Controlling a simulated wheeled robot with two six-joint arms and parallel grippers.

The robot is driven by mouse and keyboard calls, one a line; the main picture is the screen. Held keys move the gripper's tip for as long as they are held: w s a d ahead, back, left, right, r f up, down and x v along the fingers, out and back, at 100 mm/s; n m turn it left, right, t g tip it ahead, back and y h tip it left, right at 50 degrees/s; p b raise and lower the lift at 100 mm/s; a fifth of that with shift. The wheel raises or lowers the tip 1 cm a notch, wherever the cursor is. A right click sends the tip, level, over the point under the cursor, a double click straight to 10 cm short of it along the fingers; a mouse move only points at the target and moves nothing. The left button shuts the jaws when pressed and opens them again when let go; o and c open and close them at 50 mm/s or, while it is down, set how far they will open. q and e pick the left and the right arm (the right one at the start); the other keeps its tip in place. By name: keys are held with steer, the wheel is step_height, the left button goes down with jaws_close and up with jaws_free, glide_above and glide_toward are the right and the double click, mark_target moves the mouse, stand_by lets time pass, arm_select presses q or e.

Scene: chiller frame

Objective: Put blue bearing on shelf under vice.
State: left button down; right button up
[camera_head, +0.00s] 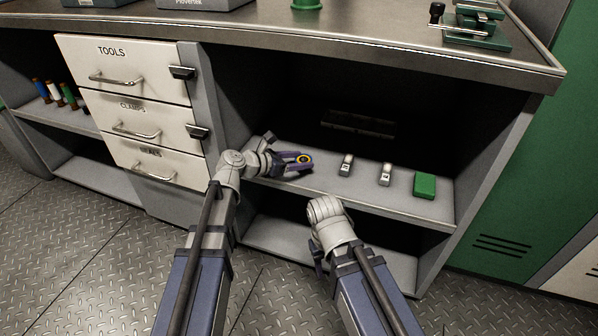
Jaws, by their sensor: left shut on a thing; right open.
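The blue bearing (305,158), a small ring with a yellow inner edge, is held at the tips of my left gripper (300,160). That gripper is shut on it, over the left part of the shelf (410,199) inside the open cabinet bay. I cannot tell whether the bearing touches the shelf. The green vice (478,27) stands on the bench top above the right end of this bay. My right gripper (318,258) is open, low in front of the bay; its fingers are mostly hidden by its own wrist.
On the shelf stand two small grey-and-white items (346,166) (385,175) and a green block (425,186) to the right. Drawers (130,75) border the bay on the left, a side panel (490,160) on the right. A lower shelf (275,236) looks empty.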

mark_target(299, 175)
arm_select(q)
steer(key=shift+f+b, duration=1.25)
steer(key=shift+f, duration=0.35)
steer(key=shift+f, duration=0.2)
steer(key=shift+c, duration=0.6)
jaws_free()
steer(key=shift+r, duration=0.1)
